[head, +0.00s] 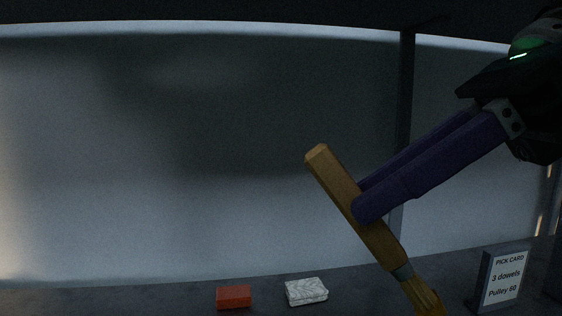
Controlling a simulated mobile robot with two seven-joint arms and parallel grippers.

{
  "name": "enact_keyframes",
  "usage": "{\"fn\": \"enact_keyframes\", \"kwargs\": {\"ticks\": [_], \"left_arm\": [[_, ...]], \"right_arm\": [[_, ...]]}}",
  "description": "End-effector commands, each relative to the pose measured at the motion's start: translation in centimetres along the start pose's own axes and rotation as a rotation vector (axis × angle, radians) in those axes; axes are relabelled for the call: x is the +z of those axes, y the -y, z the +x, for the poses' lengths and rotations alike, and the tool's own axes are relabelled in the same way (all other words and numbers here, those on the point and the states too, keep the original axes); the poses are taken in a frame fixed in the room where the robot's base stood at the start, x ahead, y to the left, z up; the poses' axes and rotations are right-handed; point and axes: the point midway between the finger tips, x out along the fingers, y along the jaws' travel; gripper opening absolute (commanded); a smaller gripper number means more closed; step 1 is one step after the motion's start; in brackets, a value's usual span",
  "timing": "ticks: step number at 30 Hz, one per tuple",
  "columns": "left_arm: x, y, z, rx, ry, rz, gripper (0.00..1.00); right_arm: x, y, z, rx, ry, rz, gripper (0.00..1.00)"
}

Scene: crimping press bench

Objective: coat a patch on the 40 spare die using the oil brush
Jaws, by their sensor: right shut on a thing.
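The oil brush has a wooden handle (335,180), a grey ferrule and tan bristles (423,296) that run off the bottom edge of the head view. My right gripper (364,201) reaches in from the right with dark blue fingers and is shut on the handle. The brush is tilted, bristles down and to the right, and appears raised in front of the bench. No 40 spare die can be made out in this view. My left gripper is not in view.
A red block (234,297) and a white marbled block (306,291) lie on the dark bench (150,301) at the bottom. A pick card stand (503,277) reading "3 dowels, Pulley 60" stands at the lower right. A dark post (406,120) rises behind the brush.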

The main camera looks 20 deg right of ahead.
Motion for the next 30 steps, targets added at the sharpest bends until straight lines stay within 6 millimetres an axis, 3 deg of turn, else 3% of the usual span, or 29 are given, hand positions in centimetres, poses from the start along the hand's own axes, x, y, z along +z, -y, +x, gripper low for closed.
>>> {"fn": "enact_keyframes", "kwargs": {"ticks": [10,17,24,30], "left_arm": [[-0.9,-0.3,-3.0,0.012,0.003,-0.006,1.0],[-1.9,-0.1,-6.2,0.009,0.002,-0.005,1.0],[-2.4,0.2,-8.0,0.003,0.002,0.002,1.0],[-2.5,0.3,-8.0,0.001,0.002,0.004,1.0]], "right_arm": [[-1.3,3.2,3.7,0.048,-0.269,-0.047,0.0],[-6.5,5.7,6.9,0.117,-0.629,-0.174,0.0],[-12.1,8.0,6.4,0.161,-0.866,-0.321,0.0],[-13.2,8.5,6.1,0.167,-0.899,-0.351,0.0]]}}
